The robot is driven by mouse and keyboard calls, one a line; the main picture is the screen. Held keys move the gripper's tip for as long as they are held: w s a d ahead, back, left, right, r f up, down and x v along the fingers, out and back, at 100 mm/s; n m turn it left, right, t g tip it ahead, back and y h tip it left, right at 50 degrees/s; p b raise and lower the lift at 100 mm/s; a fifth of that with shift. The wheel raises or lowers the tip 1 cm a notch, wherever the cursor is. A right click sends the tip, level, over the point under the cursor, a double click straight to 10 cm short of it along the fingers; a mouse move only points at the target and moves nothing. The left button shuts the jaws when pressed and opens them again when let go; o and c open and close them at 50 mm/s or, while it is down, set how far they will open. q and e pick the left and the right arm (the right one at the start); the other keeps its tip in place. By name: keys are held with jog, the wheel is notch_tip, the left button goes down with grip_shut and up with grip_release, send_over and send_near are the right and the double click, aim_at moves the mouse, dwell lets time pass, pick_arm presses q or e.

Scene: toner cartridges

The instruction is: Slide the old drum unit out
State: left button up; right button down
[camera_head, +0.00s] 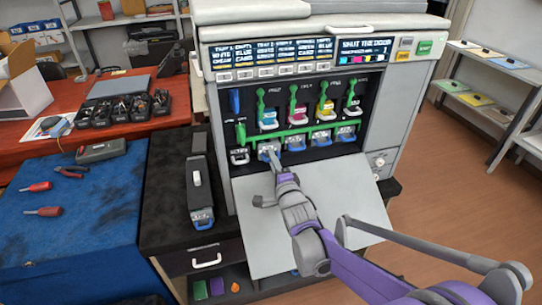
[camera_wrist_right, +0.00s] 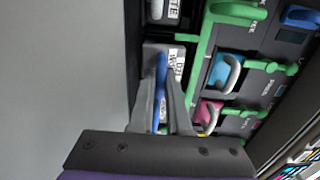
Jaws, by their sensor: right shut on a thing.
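The printer (camera_head: 385,110) stands with its front door (camera_head: 300,225) folded down. A lower row of drum units with blue handles sits in its bay, below the coloured toner cartridges. My right gripper (camera_head: 270,155) reaches in over the open door and is shut on the blue handle of the leftmost blue-handled drum unit (camera_head: 264,147). In the right wrist view, the fingers (camera_wrist_right: 163,92) close around this upright blue handle (camera_wrist_right: 161,68); the labelled drum face (camera_wrist_right: 178,58) shows behind. How far the unit is out is unclear. My left gripper is out of view.
A long grey unit with a blue end handle (camera_head: 200,190) lies on the black cabinet left of the printer. A blue mat (camera_head: 100,200) holds screwdrivers and pliers. Shelves (camera_head: 490,90) stand right, beyond open floor.

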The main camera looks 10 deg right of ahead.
jog(key=s+p, duration=0.1)
jog(key=s, duration=1.6)
jog(key=shift+s+d+p, duration=0.2)
jog(key=shift+d+p, duration=0.1)
jog(key=shift+p, duration=0.05)
jog(key=c, duration=0.8)
grip_release()
jog(key=shift+o, duration=0.2)
jog(key=o, duration=0.4)
jog(key=shift+c, duration=0.2)
jog(key=shift+s, duration=0.15)
jog(key=s+p, duration=0.1)
jog(key=s, duration=0.5)
jog(key=shift+s, duration=0.4)
jog(key=shift+d, duration=0.1)
